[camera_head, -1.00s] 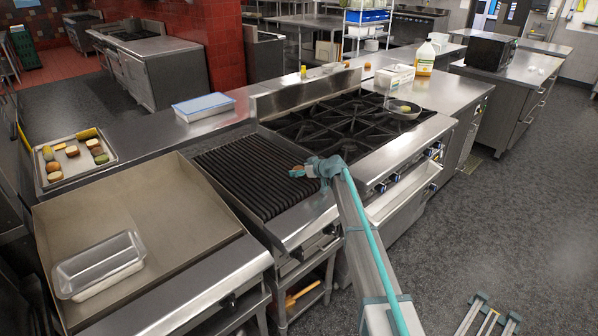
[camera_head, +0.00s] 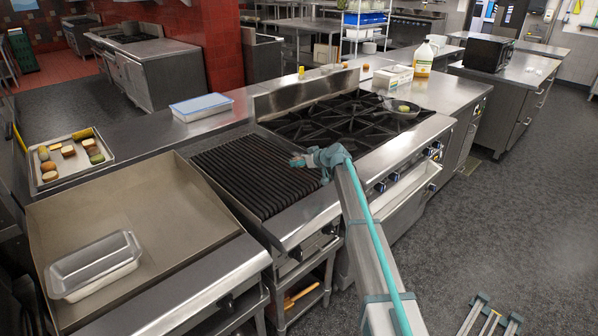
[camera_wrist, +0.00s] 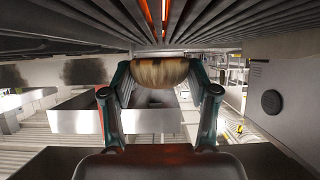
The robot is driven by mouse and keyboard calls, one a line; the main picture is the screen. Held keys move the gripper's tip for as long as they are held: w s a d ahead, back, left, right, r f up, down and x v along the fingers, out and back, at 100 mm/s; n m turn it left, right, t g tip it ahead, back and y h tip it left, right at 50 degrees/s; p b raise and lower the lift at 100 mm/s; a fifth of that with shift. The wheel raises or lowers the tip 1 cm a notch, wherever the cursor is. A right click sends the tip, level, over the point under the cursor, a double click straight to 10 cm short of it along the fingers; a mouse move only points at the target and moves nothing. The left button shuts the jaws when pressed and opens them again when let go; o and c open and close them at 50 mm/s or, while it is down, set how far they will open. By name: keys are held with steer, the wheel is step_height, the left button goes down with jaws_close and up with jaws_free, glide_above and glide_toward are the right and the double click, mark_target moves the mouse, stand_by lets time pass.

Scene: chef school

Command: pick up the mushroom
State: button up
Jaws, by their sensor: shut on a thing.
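My gripper (camera_wrist: 160,92) is shut on a rounded brown and tan piece, which looks like the mushroom (camera_wrist: 160,71). It sits between the two fingertips in the wrist view, close to the dark grill bars. In the head view my gripper (camera_head: 298,161) is over the right part of the ribbed grill (camera_head: 245,170). The held piece is too small there to make out clearly, and the gap to the bars is hard to judge.
A flat griddle (camera_head: 130,215) with a metal loaf pan (camera_head: 95,265) is at left. A tray (camera_head: 46,178) of several food pieces lies beyond it.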

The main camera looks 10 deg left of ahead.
steer(key=s+a+r+b+v, duration=0.1)
steer(key=b+v, duration=0.3)
steer(key=v, duration=1.1)
steer(key=shift+s+a+r, duration=0.2)
steer(key=shift+s+a, duration=0.25)
steer(key=shift+a, duration=0.05)
